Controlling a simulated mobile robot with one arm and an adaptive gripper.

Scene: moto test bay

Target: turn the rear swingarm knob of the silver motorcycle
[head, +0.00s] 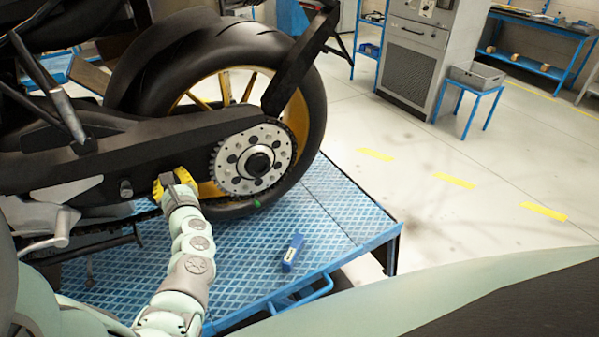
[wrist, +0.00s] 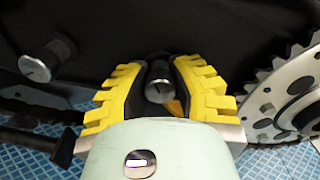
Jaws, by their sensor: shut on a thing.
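The motorcycle's black swingarm (head: 100,150) runs from the left to the rear wheel in the head view. My gripper (head: 172,182) is at the lower side of the swingarm, left of the sprocket. In the wrist view its yellow toothed fingers (wrist: 160,92) are shut on a dark cylindrical knob with a grey end face, the rear swingarm knob (wrist: 159,80). The fingers and gripper hide this knob in the head view. A second, similar knob (head: 126,188) sticks out further left, free of the gripper; it also shows in the wrist view (wrist: 47,60).
The toothed sprocket (head: 252,160) and rear tyre (head: 312,105) are close on the right. A grey cabinet (head: 415,60) stands behind. The floor at right is clear.

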